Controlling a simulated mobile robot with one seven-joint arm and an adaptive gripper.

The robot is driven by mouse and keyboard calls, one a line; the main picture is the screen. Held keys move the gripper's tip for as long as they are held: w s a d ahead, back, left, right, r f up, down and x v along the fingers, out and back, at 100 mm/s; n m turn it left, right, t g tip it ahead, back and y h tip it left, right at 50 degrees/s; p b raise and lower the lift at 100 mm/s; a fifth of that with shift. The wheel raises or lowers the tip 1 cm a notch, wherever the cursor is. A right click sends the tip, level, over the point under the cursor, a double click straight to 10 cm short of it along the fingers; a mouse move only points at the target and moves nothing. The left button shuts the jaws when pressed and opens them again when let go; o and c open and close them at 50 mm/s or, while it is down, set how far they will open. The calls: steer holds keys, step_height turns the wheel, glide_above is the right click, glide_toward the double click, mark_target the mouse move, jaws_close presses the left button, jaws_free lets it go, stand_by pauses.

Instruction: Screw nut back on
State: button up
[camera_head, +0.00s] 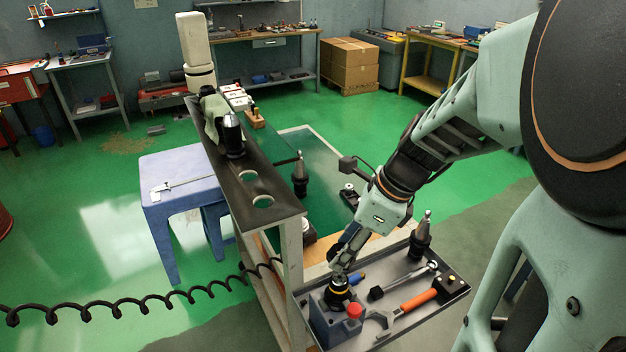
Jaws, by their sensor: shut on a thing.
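My gripper (338,266) reaches down over the left end of the grey tray (452,303). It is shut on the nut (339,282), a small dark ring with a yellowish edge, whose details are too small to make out. The nut is at the top of a dark tool holder (338,297) that stands upright in a blue-grey fixture block (326,326). The fingers partly hide the nut, and I cannot tell how it sits on the holder's threads. A red knob (353,311) is at the block's right side.
The tray also holds an orange-handled wrench (416,300), a dark and silver tool (402,281) and another upright tool holder (420,241). A narrow black shelf with round holes (280,208) stands left of the tray. A coiled black cable (150,303) crosses the lower left.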

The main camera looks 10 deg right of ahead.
mark_target(338, 277)
steer(key=shift+f, duration=0.15)
step_height(338, 277, down, 4)
steer(key=b, duration=0.4)
steer(key=shift+f+b, duration=0.65)
steer(key=shift+f, duration=0.2)
steer(key=shift+f, duration=0.8)
stand_by(1.8)
